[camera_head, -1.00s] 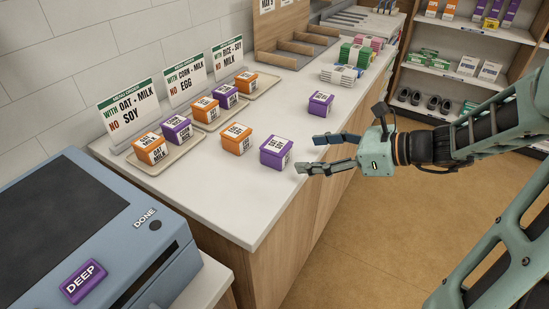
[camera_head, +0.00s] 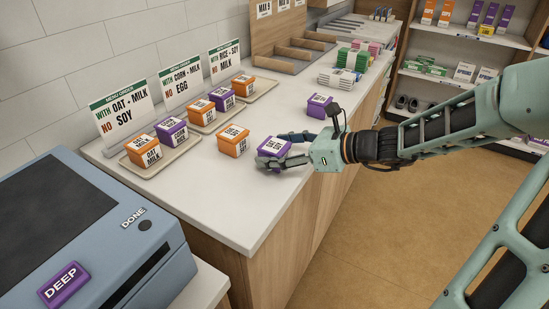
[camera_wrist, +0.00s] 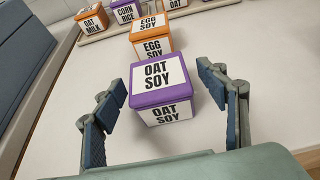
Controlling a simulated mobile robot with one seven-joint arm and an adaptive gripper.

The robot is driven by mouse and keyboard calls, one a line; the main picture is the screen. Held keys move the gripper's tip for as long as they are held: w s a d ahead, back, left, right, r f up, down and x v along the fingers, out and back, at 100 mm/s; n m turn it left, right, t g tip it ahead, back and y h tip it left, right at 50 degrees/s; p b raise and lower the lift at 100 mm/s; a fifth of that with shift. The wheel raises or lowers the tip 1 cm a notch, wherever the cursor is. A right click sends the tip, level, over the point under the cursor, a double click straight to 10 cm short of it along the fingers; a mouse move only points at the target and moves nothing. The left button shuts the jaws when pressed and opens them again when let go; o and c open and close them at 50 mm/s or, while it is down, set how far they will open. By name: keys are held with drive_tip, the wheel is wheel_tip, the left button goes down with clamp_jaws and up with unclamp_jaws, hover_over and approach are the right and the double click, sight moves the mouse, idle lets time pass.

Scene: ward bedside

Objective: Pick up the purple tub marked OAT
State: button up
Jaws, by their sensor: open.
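A purple tub (camera_head: 273,147) with a white label stands on the counter near its front edge. In the wrist view, the same purple tub (camera_wrist: 160,85) reads OAT SOY on its lid and front. My gripper (camera_head: 268,150) is open, with its fingers on either side of this tub. The wrist view shows my gripper (camera_wrist: 160,78) with its fingertips flanking the tub and a small gap on each side. The tub is upright. In the head view, the fingers partly hide it.
An orange EGG SOY tub (camera_wrist: 152,40) stands just behind. Another purple tub (camera_head: 318,107) stands beyond my gripper. Trays (camera_head: 184,149) with orange and purple tubs stand along the wall under menu signs (camera_head: 125,110). A blue-grey machine (camera_head: 150,245) stands at the left.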

drive_tip(key=shift+w+a+f, duration=0.15)
drive_tip(key=shift+a, duration=0.1)
drive_tip(key=shift+c, duration=0.6)
drive_tip(key=c, duration=1.3)
